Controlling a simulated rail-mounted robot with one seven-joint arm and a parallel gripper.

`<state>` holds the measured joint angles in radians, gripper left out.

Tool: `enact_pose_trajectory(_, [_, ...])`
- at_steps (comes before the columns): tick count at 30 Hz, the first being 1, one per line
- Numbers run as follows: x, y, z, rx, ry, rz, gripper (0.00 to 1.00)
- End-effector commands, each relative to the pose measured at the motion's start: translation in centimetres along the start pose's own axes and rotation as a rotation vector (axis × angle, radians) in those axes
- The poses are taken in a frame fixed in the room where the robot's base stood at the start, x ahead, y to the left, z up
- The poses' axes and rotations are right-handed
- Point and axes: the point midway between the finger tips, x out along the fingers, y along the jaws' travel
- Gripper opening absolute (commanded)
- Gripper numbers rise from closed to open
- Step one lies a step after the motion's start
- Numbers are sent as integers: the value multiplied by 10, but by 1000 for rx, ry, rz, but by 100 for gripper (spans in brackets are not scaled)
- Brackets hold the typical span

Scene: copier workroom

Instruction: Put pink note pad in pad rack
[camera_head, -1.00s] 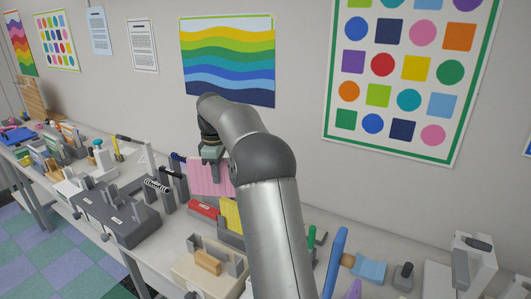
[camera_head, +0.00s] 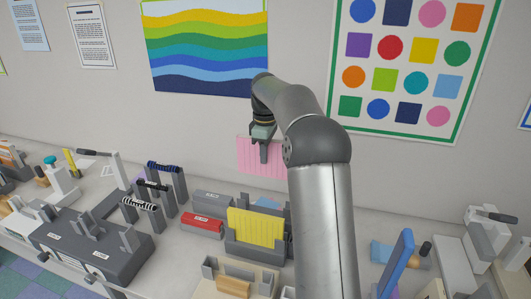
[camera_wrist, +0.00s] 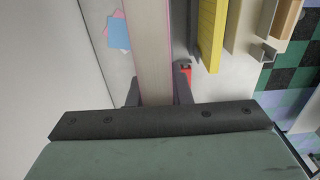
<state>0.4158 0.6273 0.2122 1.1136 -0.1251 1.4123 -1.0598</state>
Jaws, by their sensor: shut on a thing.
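The pink note pad (camera_head: 260,157) hangs upright below my gripper (camera_head: 263,150), which is shut on its top edge. In the wrist view, its pale top edge (camera_wrist: 153,50) runs between the two fingers of my gripper (camera_wrist: 158,92). The pad appears held above the worktop, behind the grey pad rack (camera_head: 240,250) in the head view. A yellow pad (camera_head: 256,228) stands in that rack. The yellow pad also shows to the right of the held pad in the wrist view (camera_wrist: 210,35). My arm hides the rack's right side.
A red boxy item (camera_head: 202,224) and a grey one (camera_head: 211,201) lie left of the rack. A beige holder (camera_head: 233,287) stands in front. Grey stands with striped handles (camera_head: 141,204) are further left. A blue upright piece (camera_head: 397,262) stands right of my arm.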

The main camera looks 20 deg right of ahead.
Motion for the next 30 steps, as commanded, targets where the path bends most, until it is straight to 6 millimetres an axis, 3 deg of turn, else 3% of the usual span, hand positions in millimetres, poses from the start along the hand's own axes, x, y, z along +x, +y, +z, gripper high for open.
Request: enact_pose_trajectory(30, [92, 0, 0, 0, 0, 1, 0])
